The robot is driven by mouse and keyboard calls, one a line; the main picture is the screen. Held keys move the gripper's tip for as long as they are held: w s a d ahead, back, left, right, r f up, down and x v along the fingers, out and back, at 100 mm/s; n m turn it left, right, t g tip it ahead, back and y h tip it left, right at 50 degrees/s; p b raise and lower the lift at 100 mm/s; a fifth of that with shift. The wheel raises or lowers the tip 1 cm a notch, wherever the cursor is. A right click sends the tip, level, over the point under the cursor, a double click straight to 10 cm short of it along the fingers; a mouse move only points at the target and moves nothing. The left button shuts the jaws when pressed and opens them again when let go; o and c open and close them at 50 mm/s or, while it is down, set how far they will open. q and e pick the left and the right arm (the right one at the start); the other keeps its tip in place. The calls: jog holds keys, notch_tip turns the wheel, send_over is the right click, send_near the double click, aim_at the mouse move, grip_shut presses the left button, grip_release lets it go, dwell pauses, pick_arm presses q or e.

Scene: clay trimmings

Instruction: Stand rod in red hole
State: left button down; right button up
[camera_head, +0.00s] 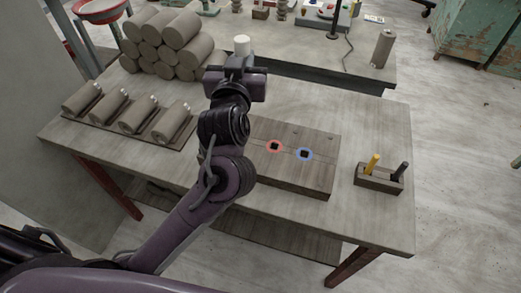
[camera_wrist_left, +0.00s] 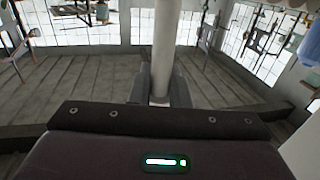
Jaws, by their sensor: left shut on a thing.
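My left gripper (camera_head: 240,62) is raised over the back of the workbench and shut on a pale rod. The rod's light end (camera_head: 242,44) shows above the fingers in the head view. In the left wrist view the rod (camera_wrist_left: 166,45) runs up the picture from between the dark fingers (camera_wrist_left: 160,88). A wooden board (camera_head: 300,183) lies on the bench in front of the gripper. My right gripper is not in view.
A wooden holder (camera_head: 376,183) right of the board carries a yellow stick (camera_head: 373,162) and a dark stick (camera_head: 401,170). Several grey clay cylinders (camera_head: 180,30) are stacked at the back left. More lie on a board (camera_head: 158,143) at left. The bench behind the ringed board is clear.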

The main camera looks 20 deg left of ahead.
pick_arm(q)
jog(key=shift+w+d+r, duration=0.25)
jog(key=shift+r, duration=0.15)
jog(key=shift+w+f, duration=0.1)
jog(key=shift+w, duration=0.05)
jog(key=b, duration=0.1)
send_over(250, 140)
notch_tip(250, 140, down, 6)
jog(key=shift+r, duration=0.2)
jog(key=shift+f+b, duration=0.4)
jog(key=shift+f, duration=6.5)
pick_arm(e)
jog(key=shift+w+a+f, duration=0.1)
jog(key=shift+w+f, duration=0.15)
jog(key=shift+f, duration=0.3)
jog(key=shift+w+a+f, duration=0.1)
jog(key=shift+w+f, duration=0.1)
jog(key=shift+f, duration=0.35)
pick_arm(q)
jog(key=c, duration=1.8)
grip_release()
jog(key=shift+f, duration=0.15)
jog(key=o, duration=0.4)
jog(key=shift+o, duration=0.2)
